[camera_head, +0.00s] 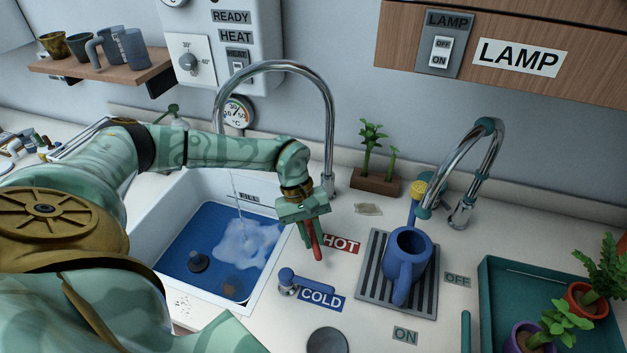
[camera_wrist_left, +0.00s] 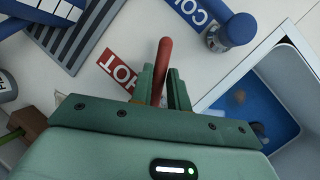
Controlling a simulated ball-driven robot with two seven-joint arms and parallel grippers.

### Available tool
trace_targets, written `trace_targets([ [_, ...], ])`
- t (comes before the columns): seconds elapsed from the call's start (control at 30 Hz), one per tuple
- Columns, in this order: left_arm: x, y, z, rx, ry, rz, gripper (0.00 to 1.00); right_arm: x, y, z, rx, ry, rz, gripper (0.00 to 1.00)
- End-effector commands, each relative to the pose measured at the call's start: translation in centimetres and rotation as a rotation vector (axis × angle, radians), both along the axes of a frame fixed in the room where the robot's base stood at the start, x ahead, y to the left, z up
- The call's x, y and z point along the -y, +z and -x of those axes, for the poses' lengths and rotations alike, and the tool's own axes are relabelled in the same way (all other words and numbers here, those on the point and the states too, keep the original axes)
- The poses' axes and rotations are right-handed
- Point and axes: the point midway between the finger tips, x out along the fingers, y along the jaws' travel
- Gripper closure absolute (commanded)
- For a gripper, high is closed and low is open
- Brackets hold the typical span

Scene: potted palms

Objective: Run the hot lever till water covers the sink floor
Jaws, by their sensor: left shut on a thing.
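The red hot lever (camera_head: 313,243) stands beside the HOT label (camera_head: 341,244) on the counter. My left gripper (camera_head: 309,222) is shut on it; in the left wrist view the red lever (camera_wrist_left: 164,62) sits between the fingers. The tall chrome faucet (camera_head: 330,120) arches over the white sink (camera_head: 153,238). A thin water stream (camera_head: 233,190) falls from it, with a pale, foamy patch (camera_head: 246,242) where it lands. Much of the blue sink floor (camera_head: 184,246) shows around this patch. A dark stopper (camera_head: 198,261) stands on the floor at left. My right gripper is out of view.
The blue cold lever (camera_head: 305,283) is close in front of the hot lever. A blue watering can (camera_head: 405,262) stands on a grey slatted mat (camera_head: 367,275) to the right, under a second faucet (camera_head: 470,160). A green tray (camera_head: 500,290) holds potted plants.

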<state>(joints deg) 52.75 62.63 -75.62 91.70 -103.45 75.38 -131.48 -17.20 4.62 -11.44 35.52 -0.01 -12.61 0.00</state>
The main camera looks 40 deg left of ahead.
Motion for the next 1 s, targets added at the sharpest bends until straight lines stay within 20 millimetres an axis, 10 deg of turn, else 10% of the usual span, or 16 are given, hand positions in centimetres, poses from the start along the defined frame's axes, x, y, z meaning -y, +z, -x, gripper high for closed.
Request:
trace_targets([
  [0.13,-0.1,0.1,-0.2,0.005,0.002,-0.002,0.61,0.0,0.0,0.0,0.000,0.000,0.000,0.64],
  [0.53,-0.5,1.0,-0.2,0.003,0.003,-0.002,0.61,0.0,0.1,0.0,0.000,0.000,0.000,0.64],
  [1.0,-4.5,9.7,-1.1,0.005,0.003,-0.001,0.61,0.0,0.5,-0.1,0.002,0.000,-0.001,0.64],
])
